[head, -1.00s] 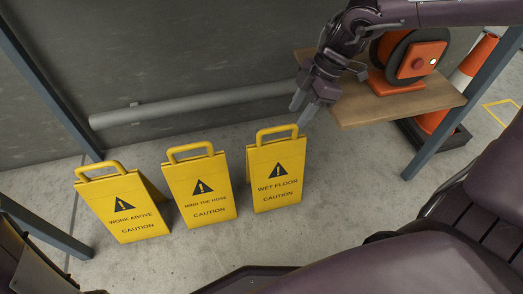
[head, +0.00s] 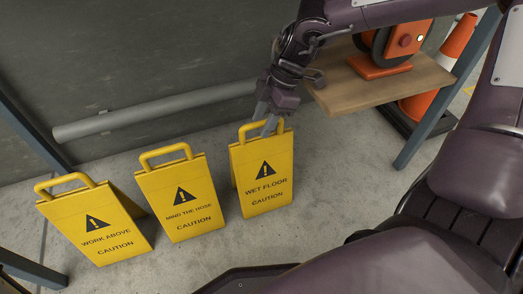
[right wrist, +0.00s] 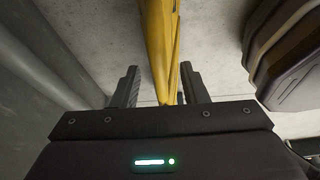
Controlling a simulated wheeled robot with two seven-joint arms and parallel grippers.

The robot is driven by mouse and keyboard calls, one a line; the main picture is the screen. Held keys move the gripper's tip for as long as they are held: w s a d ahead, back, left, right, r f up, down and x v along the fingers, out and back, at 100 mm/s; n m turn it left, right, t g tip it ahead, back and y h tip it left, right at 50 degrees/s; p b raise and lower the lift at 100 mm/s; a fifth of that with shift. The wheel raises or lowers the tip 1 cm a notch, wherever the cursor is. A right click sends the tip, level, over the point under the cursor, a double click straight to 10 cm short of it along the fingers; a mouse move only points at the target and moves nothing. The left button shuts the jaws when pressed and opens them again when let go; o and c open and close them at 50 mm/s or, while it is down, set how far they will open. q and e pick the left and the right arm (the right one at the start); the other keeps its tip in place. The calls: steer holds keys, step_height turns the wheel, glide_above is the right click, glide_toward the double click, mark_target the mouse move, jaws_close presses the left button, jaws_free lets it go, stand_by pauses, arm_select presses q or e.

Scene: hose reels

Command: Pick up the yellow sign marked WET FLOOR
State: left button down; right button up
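The yellow WET FLOOR sign (head: 262,178) stands upright on the floor, the rightmost of three signs in the head view, with a loop handle on top. My right gripper (head: 266,118) is at that handle, its fingers pointing down. In the right wrist view the yellow sign (right wrist: 162,45) runs between the two open fingers (right wrist: 160,88), with a gap visible on the left side and the right finger close to it. My left gripper is not in view.
The MIND THE HOSE sign (head: 182,200) and the WORK ABOVE sign (head: 97,225) stand to the left. A grey pipe (head: 160,121) runs along the wall behind. A wooden shelf (head: 385,84) with an orange reel (head: 400,42) is at the right, near an orange cone (head: 455,50).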

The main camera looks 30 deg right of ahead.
steer(key=shift+r, duration=0.1)
steer(key=shift+c, duration=0.2)
jaws_close()
stand_by(1.1)
